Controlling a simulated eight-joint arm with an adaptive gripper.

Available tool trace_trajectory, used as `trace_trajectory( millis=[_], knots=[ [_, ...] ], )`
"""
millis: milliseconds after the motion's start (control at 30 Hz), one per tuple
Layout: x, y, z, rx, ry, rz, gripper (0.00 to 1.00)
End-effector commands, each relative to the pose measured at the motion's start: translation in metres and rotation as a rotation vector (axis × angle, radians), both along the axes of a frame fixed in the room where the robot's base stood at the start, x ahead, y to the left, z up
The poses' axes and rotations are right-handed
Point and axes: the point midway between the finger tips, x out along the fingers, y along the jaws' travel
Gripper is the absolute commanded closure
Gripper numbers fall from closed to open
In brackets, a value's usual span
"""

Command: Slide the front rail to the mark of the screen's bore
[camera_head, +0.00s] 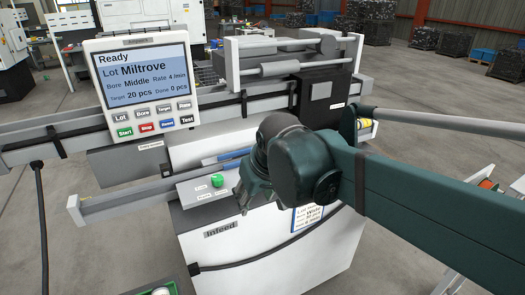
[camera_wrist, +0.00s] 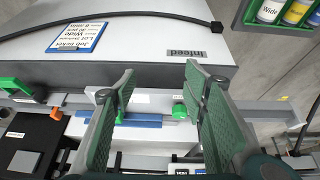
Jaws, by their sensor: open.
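The screen (camera_head: 143,75) reads Ready, Lot Miltrove, Bore Middle. A green knob (camera_head: 217,180) stands on a light plate on top of the Infeed cabinet; the small mark labels on that plate are too small to read. The knob also shows in the wrist view (camera_wrist: 179,110), between my two fingers in the picture. A blue bar (camera_wrist: 145,121) lies beside it. I cannot tell which bar is the front rail. My gripper (camera_wrist: 160,72) is open and empty over the cabinet top.
The white Infeed cabinet (camera_head: 270,255) carries a job ticket (camera_wrist: 80,37) that reads Bore Wide, unlike the screen. A black cable (camera_wrist: 130,15) runs across its front. A long grey beam (camera_head: 95,205) juts out left. A green tray with labelled cans (camera_wrist: 295,14) stands beside the cabinet.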

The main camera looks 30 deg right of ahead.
Motion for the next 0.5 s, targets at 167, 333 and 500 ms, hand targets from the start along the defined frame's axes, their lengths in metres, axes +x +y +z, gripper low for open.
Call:
trace_trajectory(
  millis=[167,333,500],
  knots=[
    [0.026,-0.011,0.018,-0.005,0.046,-0.003,0.56],
    [0.049,-0.022,0.030,-0.006,0.091,-0.005,0.56],
    [0.073,-0.033,0.040,-0.008,0.136,-0.004,0.56]
  ],
)
